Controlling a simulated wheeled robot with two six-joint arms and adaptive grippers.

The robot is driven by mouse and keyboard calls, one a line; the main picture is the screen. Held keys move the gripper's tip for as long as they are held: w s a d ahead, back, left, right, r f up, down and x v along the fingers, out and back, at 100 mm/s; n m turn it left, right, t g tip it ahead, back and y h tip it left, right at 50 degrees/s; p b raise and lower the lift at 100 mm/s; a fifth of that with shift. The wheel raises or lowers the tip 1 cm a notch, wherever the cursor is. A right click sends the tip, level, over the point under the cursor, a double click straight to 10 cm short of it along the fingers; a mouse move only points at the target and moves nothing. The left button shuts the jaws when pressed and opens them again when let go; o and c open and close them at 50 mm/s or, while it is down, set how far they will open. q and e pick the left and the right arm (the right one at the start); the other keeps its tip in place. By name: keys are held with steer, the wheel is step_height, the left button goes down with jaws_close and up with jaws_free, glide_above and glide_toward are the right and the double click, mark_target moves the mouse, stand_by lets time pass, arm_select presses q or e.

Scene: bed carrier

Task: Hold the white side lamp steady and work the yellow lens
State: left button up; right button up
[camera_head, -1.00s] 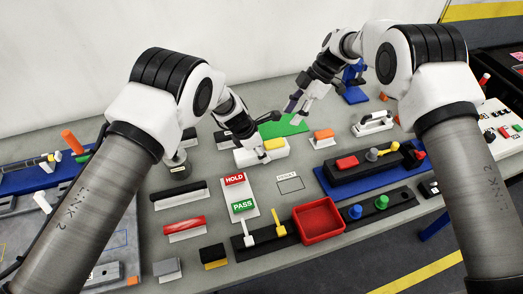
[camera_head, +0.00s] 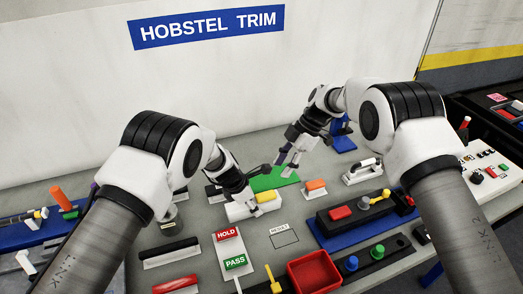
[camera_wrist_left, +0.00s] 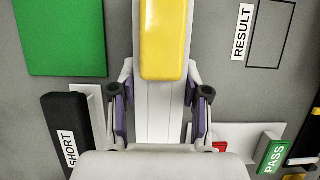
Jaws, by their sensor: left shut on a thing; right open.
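The white side lamp (camera_head: 240,213) sits on the grey bench with the yellow lens (camera_head: 265,197) on its top. In the left wrist view the lens (camera_wrist_left: 165,38) lies along the white lamp body (camera_wrist_left: 158,112). My left gripper (camera_wrist_left: 160,108) is shut on the lamp body, one finger on each side, below the lens. In the head view my left gripper (camera_head: 242,203) covers part of the lamp. My right gripper (camera_head: 288,166) is open and empty over the green mat (camera_head: 266,181), behind the lamp and apart from the lens.
An orange-topped block (camera_head: 316,187) stands right of the lamp. The HOLD/PASS plate (camera_head: 229,249) and the outlined RESULT square (camera_head: 284,239) are in front. A red tray (camera_head: 315,272) and a black fixture on a blue base (camera_head: 352,236) stand nearer right.

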arm_select(q)
steer(key=shift+s+f, duration=0.1)
steer(key=o, duration=1.3)
steer(key=shift+o, duration=0.2)
